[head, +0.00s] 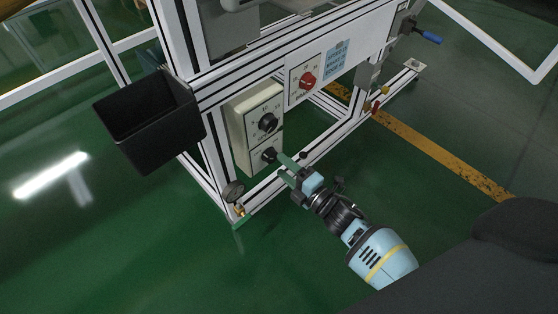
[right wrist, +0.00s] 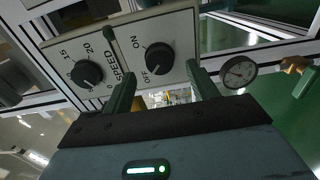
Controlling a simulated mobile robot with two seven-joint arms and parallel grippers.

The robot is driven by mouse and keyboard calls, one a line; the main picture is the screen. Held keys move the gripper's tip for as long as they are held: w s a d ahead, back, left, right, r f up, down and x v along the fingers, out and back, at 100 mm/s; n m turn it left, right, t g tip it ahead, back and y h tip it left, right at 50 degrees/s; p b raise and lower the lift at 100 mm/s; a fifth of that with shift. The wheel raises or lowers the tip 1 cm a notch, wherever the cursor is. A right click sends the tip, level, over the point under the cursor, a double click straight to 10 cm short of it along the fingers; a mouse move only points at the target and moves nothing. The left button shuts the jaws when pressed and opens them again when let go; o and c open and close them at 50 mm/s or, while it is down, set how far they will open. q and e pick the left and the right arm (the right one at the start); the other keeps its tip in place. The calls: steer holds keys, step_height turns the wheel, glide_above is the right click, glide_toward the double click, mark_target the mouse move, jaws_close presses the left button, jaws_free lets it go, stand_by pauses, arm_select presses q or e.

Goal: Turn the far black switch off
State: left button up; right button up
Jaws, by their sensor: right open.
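A pale control box (head: 241,129) on the frame carries two black knobs. The upper one is the speed knob (head: 267,122), which also shows in the right wrist view (right wrist: 87,73). The lower one is the black ON/OFF switch (head: 269,155); it also shows in the right wrist view (right wrist: 159,58), and I cannot surely tell where it points. My right gripper (head: 282,167) is open and empty, its green fingertips close to the switch. In the right wrist view the switch lies ahead, between the directions of the two fingers (right wrist: 162,88), apart from both. My left gripper is not in view.
A red knob (head: 307,80) sits on a white panel above right. A black bin (head: 150,118) hangs at the left. A round gauge (head: 233,191) is low on the frame, and also right of the fingers in the wrist view (right wrist: 238,72). Green floor is open in front.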

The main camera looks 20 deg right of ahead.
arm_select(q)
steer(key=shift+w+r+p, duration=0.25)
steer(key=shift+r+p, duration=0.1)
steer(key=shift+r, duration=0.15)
arm_select(e)
steer(key=shift+v, duration=2.2)
